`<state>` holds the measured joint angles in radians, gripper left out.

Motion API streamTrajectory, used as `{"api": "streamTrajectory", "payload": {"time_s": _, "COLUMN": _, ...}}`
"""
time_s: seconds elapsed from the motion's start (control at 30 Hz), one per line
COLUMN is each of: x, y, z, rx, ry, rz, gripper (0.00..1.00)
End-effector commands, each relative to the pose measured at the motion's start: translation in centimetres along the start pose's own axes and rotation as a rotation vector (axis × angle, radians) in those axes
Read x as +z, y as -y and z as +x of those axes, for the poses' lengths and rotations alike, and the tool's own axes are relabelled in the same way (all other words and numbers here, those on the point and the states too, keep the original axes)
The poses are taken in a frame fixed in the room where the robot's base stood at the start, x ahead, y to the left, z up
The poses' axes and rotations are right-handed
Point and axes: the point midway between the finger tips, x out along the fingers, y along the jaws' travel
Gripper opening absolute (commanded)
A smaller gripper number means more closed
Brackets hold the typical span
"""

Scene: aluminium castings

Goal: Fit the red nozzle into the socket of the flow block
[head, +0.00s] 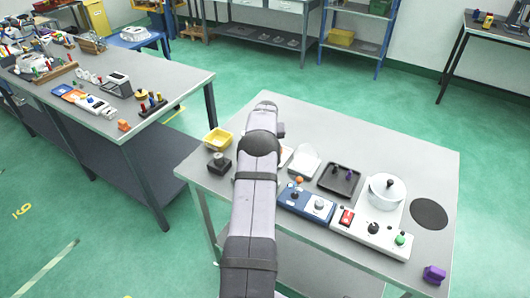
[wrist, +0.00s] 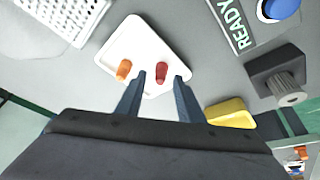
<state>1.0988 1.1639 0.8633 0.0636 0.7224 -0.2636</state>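The red nozzle (wrist: 161,72) lies on a white tray (wrist: 148,38) in the wrist view, beside an orange piece (wrist: 124,70). My gripper (wrist: 159,77) is open, with its two dark fingers apart and pointing at the tray. The red nozzle shows in the gap between the fingertips; I see no contact, and the height above it is hard to tell. A dark block with a grey, ridged round fitting (wrist: 290,93) stands at the right; it may be the flow block, and its socket is not clear. This block also shows in the head view (head: 219,168). My arm hides the gripper there.
A yellow bin (wrist: 230,112) stands near the tray, also in the head view (head: 212,139). A white perforated piece (wrist: 62,15) and a READY panel (wrist: 236,30) with a blue button are close by. Control boxes (head: 320,207), a black tray (head: 339,180) and a white pot (head: 385,192) fill the table's middle.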

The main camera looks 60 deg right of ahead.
Motion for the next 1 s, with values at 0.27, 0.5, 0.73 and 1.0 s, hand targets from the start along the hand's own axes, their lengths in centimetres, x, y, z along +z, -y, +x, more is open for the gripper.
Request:
{"api": "streamTrajectory", "payload": {"time_s": 0.27, "x": 0.0, "y": 0.0, "z": 0.0, "rx": 0.0, "ry": 0.0, "rz": 0.0, "gripper": 0.0}}
{"api": "streamTrajectory", "payload": {"time_s": 0.5, "x": 0.0, "y": 0.0, "z": 0.0, "rx": 0.0, "ry": 0.0, "rz": 0.0, "gripper": 0.0}}
{"api": "streamTrajectory", "payload": {"time_s": 0.73, "x": -0.2, "y": 0.0, "z": -0.4, "rx": 0.0, "ry": -0.001, "rz": 0.0, "gripper": 0.0}}
{"api": "streamTrajectory", "payload": {"time_s": 1.0, "x": -1.6, "y": -0.2, "z": -3.5, "rx": 0.001, "ry": -0.007, "rz": 0.0, "gripper": 0.0}}
